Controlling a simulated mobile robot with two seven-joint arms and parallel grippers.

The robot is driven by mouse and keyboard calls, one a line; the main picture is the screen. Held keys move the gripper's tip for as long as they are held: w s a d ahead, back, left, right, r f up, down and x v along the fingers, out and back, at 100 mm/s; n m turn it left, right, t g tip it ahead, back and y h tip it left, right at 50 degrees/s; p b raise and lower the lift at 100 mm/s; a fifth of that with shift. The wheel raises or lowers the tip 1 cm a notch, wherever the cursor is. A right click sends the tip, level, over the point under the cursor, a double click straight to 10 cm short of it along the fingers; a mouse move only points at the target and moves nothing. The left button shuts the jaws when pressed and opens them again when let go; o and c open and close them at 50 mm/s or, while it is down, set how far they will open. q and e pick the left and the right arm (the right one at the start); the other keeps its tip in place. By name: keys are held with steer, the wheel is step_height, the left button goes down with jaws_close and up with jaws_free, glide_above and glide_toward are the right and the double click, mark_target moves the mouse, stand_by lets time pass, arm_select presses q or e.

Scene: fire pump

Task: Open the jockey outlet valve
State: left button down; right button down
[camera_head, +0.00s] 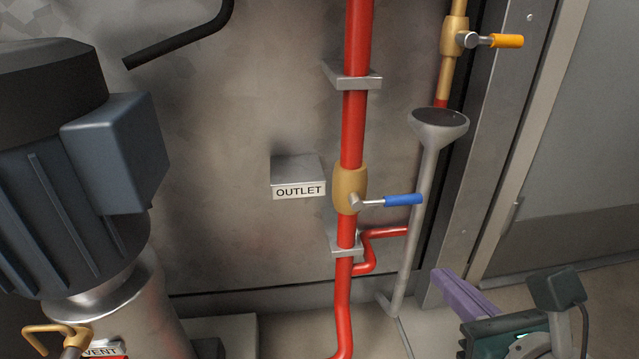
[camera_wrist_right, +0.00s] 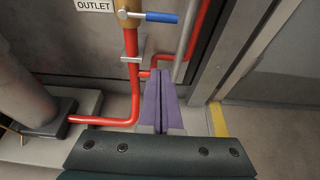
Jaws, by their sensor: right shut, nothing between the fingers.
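The outlet valve has a brass body (camera_head: 349,189) on a vertical red pipe (camera_head: 353,125), beside a plate marked OUTLET (camera_head: 298,191). Its blue handle (camera_head: 404,200) sticks out to the right, crosswise to the pipe. In the right wrist view the blue handle (camera_wrist_right: 161,17) is at the top, beyond the fingers. My right gripper (camera_head: 442,277), with purple fingers, is low at the right of the head view, below and right of the handle and apart from it. Its fingers (camera_wrist_right: 160,76) are shut together and empty. My left gripper is not in view.
A grey funnel and drain pipe (camera_head: 421,170) runs just right of the blue handle. A second valve with an orange handle (camera_head: 507,41) is at upper right. A dark motor (camera_head: 60,180) fills the left side. A thin red branch pipe (camera_head: 385,232) lies below the handle.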

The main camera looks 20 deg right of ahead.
mark_target(388, 200)
steer(key=shift+a, duration=0.1)
steer(key=w+d+b, duration=0.1)
steer(key=w+d, duration=0.1)
steer(key=w, duration=0.9)
steer(key=shift+w+d, duration=0.15)
steer(key=shift+d, duration=0.25)
steer(key=shift+d, duration=0.1)
